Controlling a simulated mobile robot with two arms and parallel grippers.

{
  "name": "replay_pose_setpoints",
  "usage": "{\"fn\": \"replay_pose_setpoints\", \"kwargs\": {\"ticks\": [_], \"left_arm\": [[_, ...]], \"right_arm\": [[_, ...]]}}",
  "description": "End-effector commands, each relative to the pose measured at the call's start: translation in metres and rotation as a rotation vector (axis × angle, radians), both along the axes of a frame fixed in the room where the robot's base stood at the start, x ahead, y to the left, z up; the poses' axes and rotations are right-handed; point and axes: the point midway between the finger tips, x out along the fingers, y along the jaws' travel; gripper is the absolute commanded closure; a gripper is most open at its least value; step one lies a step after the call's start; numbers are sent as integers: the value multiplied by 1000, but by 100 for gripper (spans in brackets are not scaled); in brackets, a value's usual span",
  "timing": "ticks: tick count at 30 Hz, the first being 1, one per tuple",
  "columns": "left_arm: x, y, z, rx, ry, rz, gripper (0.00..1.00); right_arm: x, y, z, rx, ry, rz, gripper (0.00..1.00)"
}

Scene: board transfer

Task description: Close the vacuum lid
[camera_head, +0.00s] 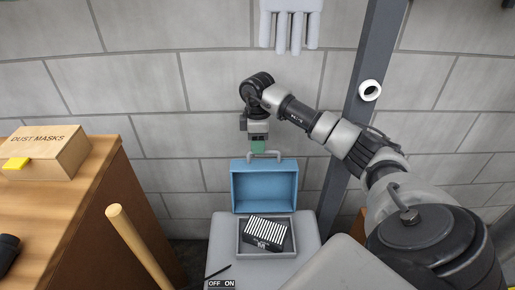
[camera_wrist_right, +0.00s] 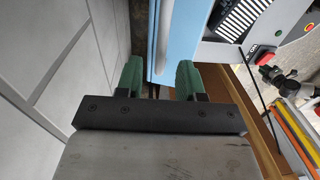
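The blue vacuum lid (camera_head: 264,188) stands open and upright at the back of the grey vacuum body (camera_head: 222,236), with a pale handle (camera_head: 265,154) on its top edge. A dark board with white stripes (camera_head: 265,232) lies tilted in the open compartment. My right gripper (camera_head: 258,147) is at the lid's top edge beside the handle. In the right wrist view, its green fingers (camera_wrist_right: 160,80) are apart, with the blue lid's edge (camera_wrist_right: 180,35) reaching between them. I cannot tell if they touch it. My left gripper is not in view.
A wooden cabinet (camera_head: 60,225) with a dust masks box (camera_head: 48,151) stands at the left. A wooden handle (camera_head: 135,245) leans in front of it. A grey post (camera_head: 375,70) and block wall (camera_head: 150,85) are behind. An OFF/ON label (camera_head: 222,284) is in front.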

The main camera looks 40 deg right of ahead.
Motion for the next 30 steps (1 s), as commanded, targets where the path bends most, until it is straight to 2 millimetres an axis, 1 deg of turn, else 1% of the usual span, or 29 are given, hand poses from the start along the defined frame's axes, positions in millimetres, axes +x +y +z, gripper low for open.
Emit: {"fn": "replay_pose_setpoints", "kwargs": {"ticks": [1, 6, 14, 15, 22, 30], "left_arm": [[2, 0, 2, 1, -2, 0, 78], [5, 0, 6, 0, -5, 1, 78], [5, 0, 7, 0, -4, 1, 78], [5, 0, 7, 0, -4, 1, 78], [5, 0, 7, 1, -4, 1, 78], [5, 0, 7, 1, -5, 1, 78]], "right_arm": [[-1, 1, -8, 1, 2, 0, 62], [-1, 1, -19, 0, 0, 1, 62], [-1, 1, -20, 0, 0, 1, 62], [-1, 1, -20, 0, 0, 1, 64], [-1, 1, -20, 1, -1, 1, 99], [-1, 1, -19, 0, -1, 1, 100]]}}
